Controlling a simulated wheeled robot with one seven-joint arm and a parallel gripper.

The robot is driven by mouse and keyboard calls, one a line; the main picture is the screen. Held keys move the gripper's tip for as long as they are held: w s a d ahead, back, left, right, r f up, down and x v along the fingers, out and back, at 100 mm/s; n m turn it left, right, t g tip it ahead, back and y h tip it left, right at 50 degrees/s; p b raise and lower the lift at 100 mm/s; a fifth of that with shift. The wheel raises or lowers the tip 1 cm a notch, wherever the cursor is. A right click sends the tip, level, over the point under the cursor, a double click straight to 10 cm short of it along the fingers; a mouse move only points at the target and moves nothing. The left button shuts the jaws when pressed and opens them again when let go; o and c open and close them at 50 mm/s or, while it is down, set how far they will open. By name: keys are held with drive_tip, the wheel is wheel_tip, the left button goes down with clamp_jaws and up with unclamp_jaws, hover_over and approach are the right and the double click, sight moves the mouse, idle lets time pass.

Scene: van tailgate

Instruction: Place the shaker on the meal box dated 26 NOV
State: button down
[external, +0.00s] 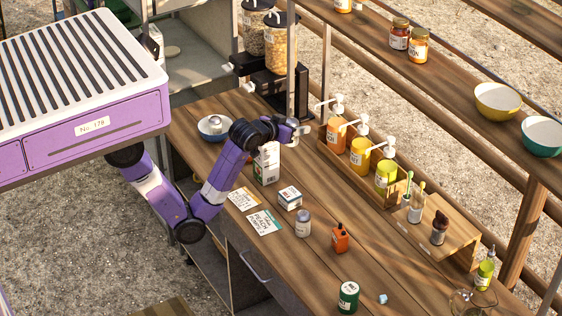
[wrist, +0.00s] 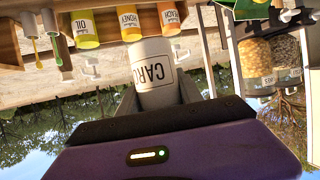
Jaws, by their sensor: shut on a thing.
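My gripper (external: 290,133) is shut on a pale shaker (wrist: 153,70), whose label reads "CAR…" upside down in the wrist view. In the external view, the gripper is above the far part of the table, mostly hidden by my wrist. A white carton (external: 266,166) stands below my wrist. A small white box (external: 289,198) with a dark printed label lies nearer the table's middle. I cannot read a date on either, so I cannot tell which is the meal box dated 26 NOV.
Pump bottles (external: 361,155) stand in a wooden rack along the right side. A bowl (external: 214,127), two printed cards (external: 264,222), a grey jar (external: 303,224), an orange bottle (external: 340,238) and a green tin (external: 348,297) are on the table (external: 290,265). Dispensers (external: 275,44) stand at the back.

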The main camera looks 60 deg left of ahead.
wheel_tip(320, 180, down, 20)
drive_tip(key=shift+f+b, duration=0.1)
drive_tip(key=shift+b, duration=0.2)
idle(0.3)
drive_tip(key=shift+f, duration=0.15)
drive_tip(key=c, duration=0.8)
unclamp_jaws()
drive_tip(key=shift+s+r, duration=0.15)
drive_tip(key=shift+r, duration=0.1)
drive_tip(key=b+v, duration=0.1)
drive_tip(key=v, duration=1)
drive_tip(key=shift+s, duration=0.4)
drive_tip(key=shift+d+r, duration=0.1)
drive_tip(key=shift+r, duration=0.05)
